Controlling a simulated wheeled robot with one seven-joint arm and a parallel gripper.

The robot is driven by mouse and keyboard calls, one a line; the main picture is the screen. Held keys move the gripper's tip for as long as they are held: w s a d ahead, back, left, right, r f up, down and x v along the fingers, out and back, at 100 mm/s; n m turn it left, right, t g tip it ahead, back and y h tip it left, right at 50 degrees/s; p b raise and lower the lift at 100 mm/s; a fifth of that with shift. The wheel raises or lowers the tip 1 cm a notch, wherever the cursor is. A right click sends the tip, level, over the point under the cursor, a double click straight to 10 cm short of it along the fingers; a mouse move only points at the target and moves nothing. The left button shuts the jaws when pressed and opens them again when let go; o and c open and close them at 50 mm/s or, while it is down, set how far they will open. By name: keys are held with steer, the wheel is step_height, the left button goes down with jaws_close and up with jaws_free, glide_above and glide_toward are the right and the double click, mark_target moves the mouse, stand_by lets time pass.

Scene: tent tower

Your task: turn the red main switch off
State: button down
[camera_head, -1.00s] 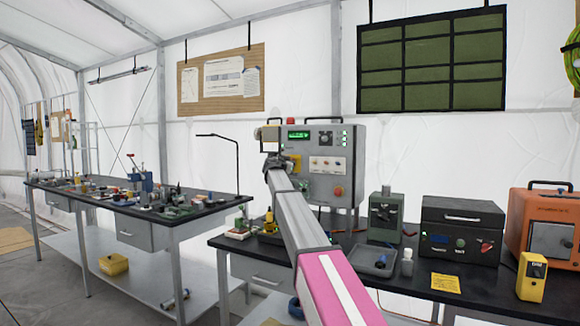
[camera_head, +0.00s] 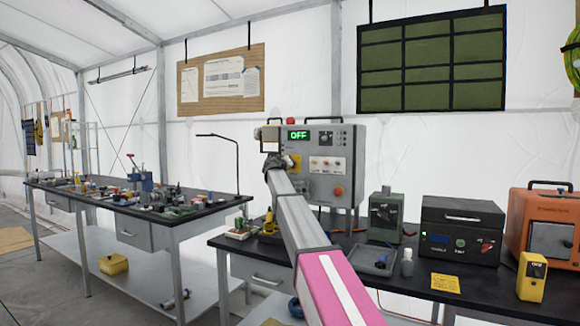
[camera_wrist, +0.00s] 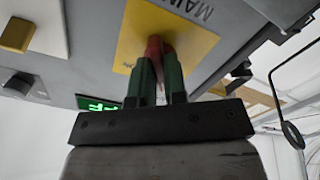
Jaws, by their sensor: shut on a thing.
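The grey control panel (camera_head: 345,150) stands upright on the right-hand bench. Its green display (camera_head: 299,135) reads OFF. In the wrist view the red main switch (camera_wrist: 154,45) sits on a yellow plate (camera_wrist: 185,38) marked MAIN. My gripper (camera_wrist: 156,72) has its two green-sided fingers closed on the red switch handle. Part of the handle is hidden between the fingers.
To the right are a dark box (camera_head: 462,215) and an orange case (camera_head: 548,215). A cluttered second bench (camera_head: 120,205) is at left.

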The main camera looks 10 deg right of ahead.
steer(key=shift+n, duration=1.1)
steer(key=c, duration=1.2)
jaws_free()
steer(key=shift+o, duration=0.2)
steer(key=shift+s+a, duration=0.1)
steer(key=shift+s, duration=0.05)
steer(key=v, duration=1)
steer(key=shift+s+a, duration=0.15)
steer(key=shift+s, duration=0.05)
